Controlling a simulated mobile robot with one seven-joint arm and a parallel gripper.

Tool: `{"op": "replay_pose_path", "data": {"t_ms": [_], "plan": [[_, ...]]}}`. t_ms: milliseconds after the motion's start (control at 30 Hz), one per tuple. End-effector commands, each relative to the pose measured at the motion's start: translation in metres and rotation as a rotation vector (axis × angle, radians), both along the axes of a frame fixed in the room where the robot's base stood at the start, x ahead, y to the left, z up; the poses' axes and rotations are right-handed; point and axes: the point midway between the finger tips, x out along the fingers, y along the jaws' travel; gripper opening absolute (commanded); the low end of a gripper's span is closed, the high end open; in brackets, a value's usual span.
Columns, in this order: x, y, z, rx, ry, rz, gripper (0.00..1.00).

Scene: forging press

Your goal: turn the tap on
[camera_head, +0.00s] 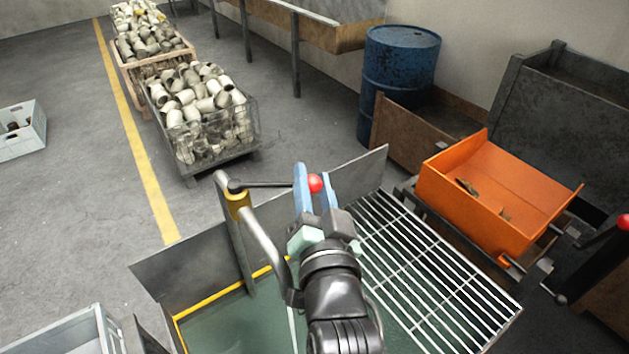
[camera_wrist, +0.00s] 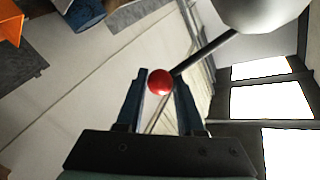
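The left finger hides part of the lever in the head view.
A tank with green liquid (camera_head: 215,325) and a metal grate (camera_head: 430,275) lies below the arm. An orange tray (camera_head: 495,190) and a blue barrel (camera_head: 400,62) stand to the right. Wire crates of pale parts (camera_head: 205,105) stand behind left. A large grey rounded body (camera_wrist: 262,12) is close in the wrist view.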

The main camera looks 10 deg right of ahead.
Motion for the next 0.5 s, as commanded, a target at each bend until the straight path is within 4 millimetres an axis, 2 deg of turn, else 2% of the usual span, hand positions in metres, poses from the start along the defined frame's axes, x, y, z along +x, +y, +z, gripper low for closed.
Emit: {"op": "replay_pose_path", "data": {"t_ms": [33, 167, 500], "plan": [[0.0005, 0.0016, -0.0072, 0.001, 0.017, 0.004, 0.42], [0.0004, 0.0015, -0.0064, 0.001, 0.015, 0.004, 0.65], [-0.0013, 0.0002, -0.0027, 0.000, 0.006, 0.000, 0.66]]}}
